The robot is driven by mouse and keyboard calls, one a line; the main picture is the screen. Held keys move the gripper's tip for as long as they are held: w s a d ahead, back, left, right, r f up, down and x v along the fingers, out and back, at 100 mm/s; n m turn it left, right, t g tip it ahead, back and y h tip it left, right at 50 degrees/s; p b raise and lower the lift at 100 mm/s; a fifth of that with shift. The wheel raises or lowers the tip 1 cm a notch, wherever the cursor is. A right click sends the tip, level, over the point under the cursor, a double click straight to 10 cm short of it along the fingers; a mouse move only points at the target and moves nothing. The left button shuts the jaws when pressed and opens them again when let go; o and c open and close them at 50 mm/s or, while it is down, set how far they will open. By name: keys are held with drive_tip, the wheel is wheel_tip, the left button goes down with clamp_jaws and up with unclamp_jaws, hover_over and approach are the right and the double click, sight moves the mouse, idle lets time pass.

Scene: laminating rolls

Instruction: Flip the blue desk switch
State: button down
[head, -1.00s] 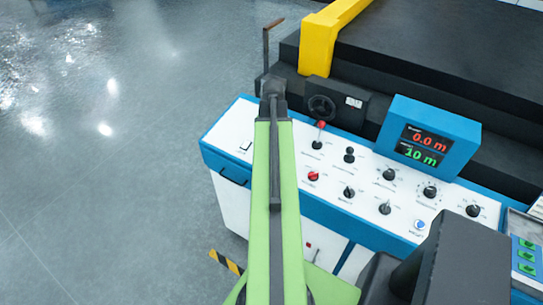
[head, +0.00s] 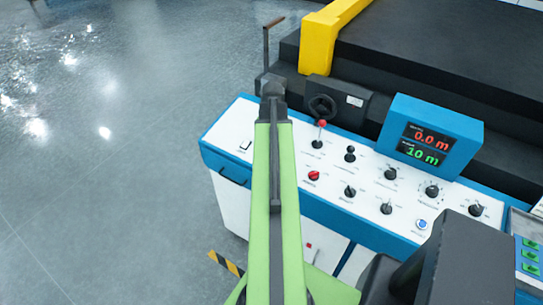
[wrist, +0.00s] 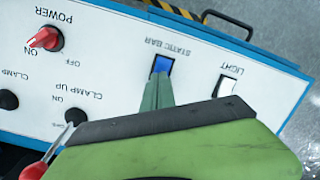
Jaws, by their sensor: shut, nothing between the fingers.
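The blue desk switch (wrist: 162,64) is a small blue rocker labelled STATIC BAR on the white control panel (wrist: 110,78), seen in the wrist view. My gripper (wrist: 158,82) is shut and empty, its green fingertips at the near edge of the blue rocker and covering its lower part. I cannot tell whether they touch it. In the head view, my green arm hides the switch and my fingers; the white panel (head: 325,165) shows on both sides.
A white LIGHT rocker (wrist: 227,86) sits beside the blue one. A red POWER knob (wrist: 45,38) and a red-handled lever (wrist: 52,150) are on the other side. The head view shows a blue display box (head: 431,137), black knobs and a handwheel (head: 322,107). Open floor lies left.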

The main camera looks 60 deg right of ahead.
drive_tip(key=shift+f, duration=0.25)
wheel_tip(320, 180, up, 7)
drive_tip(key=p, duration=0.6)
drive_tip(key=shift+p, duration=0.35)
drive_tip(key=w+a+f+n+b, duration=0.2)
drive_tip(key=w+a+n, duration=0.1)
drive_tip(key=w+a, duration=0.65)
drive_tip(key=w+a+f+n+b, duration=0.2)
drive_tip(key=w+a, duration=0.6)
drive_tip(key=a, duration=0.2)
drive_tip(key=w+a+f+n+b, duration=0.1)
drive_tip(key=w+a+n, duration=0.1)
drive_tip(key=a, duration=1.3)
drive_tip(key=w+a+f+n+b, duration=0.1)
drive_tip(key=a+n, duration=0.4)
drive_tip(key=a, duration=1)
drive_tip(key=shift+w+f+b, duration=0.3)
drive_tip(key=shift+w+b, duration=0.05)
drive_tip(key=shift+w, duration=0.25)
